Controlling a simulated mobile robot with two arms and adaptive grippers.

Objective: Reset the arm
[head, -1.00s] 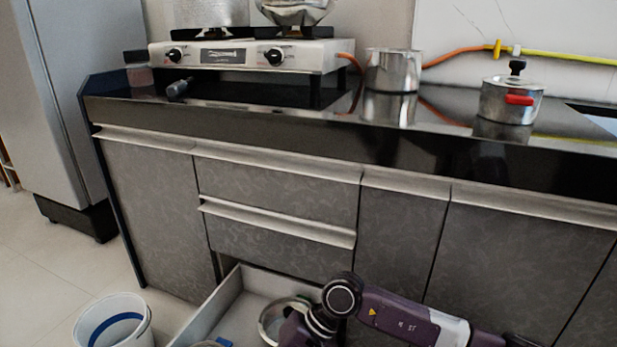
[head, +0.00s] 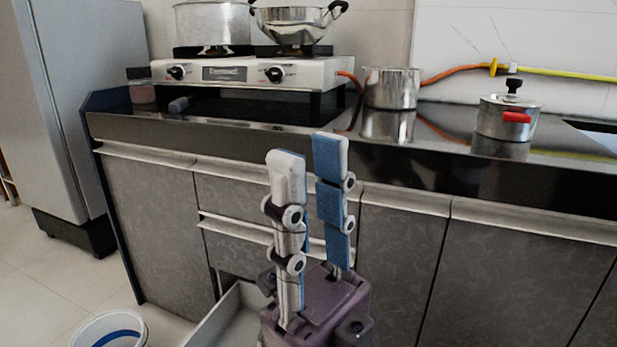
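My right gripper (head: 308,158) stands upright in the lower middle of the head view, in front of the cabinet drawers. Its two fingers with blue pads point up and are apart, with nothing between them. The purple gripper body hides part of the open bottom drawer (head: 217,318). My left gripper is not in view.
A dark counter (head: 250,128) holds a gas stove (head: 240,73) with a large pot (head: 212,24) and a wok (head: 297,25). A steel pot (head: 391,88) and a lidded pot (head: 508,117) stand to the right. A white bucket (head: 105,331) is at the lower left.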

